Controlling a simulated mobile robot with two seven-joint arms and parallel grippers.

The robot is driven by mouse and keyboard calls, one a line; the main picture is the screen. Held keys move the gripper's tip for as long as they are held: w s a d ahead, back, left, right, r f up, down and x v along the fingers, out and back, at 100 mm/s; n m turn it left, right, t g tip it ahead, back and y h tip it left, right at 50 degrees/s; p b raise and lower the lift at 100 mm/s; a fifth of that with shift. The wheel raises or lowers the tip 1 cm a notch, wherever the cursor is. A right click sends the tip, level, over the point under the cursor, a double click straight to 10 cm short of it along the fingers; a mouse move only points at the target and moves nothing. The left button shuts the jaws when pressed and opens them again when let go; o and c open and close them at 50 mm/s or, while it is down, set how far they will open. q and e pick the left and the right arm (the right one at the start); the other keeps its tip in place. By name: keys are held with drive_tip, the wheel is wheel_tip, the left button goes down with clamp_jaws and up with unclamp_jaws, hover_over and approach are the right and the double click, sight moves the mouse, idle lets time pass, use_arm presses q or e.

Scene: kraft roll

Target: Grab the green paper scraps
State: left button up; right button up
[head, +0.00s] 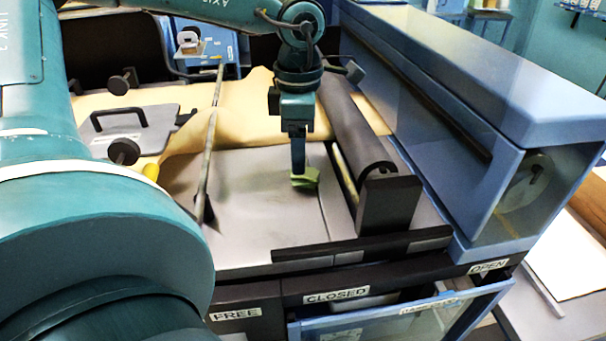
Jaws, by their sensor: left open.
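The green paper scraps (306,178) form a small crumpled clump on the grey metal bed, left of the dark roller. My left gripper (298,172) points straight down at them, its tip at the clump and partly covering it. The gripper is open. The fingers overlap in this view, so I cannot tell whether the scraps lie between them. My right gripper is out of view.
The dark roller (352,130) and its black end block (388,203) stand close on the right. A thin rod (208,160) and tan kraft paper (185,150) lie left. A black rail (365,244) edges the front. A blue housing (480,130) rises right.

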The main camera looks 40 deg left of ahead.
sight(303, 177)
use_arm(q)
drive_tip(key=f, duration=0.4)
drive_tip(key=shift+s+d+f+p, duration=0.15)
drive_tip(key=shift+s+f+p, duration=0.05)
drive_tip(key=shift+f+p, duration=0.15)
drive_tip(key=shift+r, duration=0.1)
drive_tip(key=c, duration=1)
